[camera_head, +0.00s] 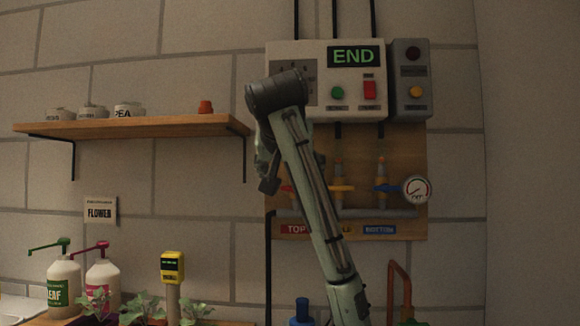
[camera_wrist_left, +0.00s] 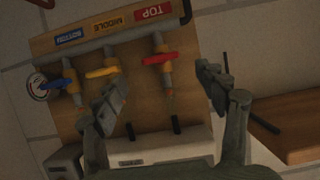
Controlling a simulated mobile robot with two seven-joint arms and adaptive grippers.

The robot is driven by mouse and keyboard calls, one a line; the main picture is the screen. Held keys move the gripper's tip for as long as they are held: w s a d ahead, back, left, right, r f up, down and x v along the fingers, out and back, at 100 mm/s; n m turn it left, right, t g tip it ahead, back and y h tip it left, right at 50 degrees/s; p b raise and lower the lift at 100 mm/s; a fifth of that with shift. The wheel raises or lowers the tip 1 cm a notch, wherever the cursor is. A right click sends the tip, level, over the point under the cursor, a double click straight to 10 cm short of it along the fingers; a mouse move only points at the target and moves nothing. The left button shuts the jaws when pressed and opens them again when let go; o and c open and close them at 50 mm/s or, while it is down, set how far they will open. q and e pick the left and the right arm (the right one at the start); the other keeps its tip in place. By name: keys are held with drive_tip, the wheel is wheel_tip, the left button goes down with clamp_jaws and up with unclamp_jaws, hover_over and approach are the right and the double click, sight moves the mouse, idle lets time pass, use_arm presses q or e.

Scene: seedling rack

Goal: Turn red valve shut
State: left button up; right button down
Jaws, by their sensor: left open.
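The red valve handle (camera_wrist_left: 160,58) sits on the pipe above the TOP label (camera_wrist_left: 155,12) and lies crosswise to its pipe in the left wrist view. In the head view only a small red part (camera_head: 287,189) shows beside my arm. My left gripper (camera_wrist_left: 160,76) is open, with one finger on each side of the red valve's pipe in the wrist view. I see no contact with the handle, and the distance in depth is unclear. In the head view the gripper (camera_head: 268,172) is partly hidden by my own arm. My right gripper is not in view.
The yellow valve (camera_wrist_left: 102,72) and blue valve (camera_wrist_left: 56,83) stand beside the red one, near the left finger. A gauge (camera_head: 416,189) is at the board's right. A control box with an END display (camera_head: 353,56) is above. A wooden shelf (camera_head: 140,127) juts out left.

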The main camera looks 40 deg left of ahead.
use_arm(q)
drive_tip(key=v, duration=0.3)
drive_tip(key=shift+s+d+r, duration=0.15)
drive_tip(key=shift+s, duration=0.15)
idle(0.3)
drive_tip(key=x, duration=1.2)
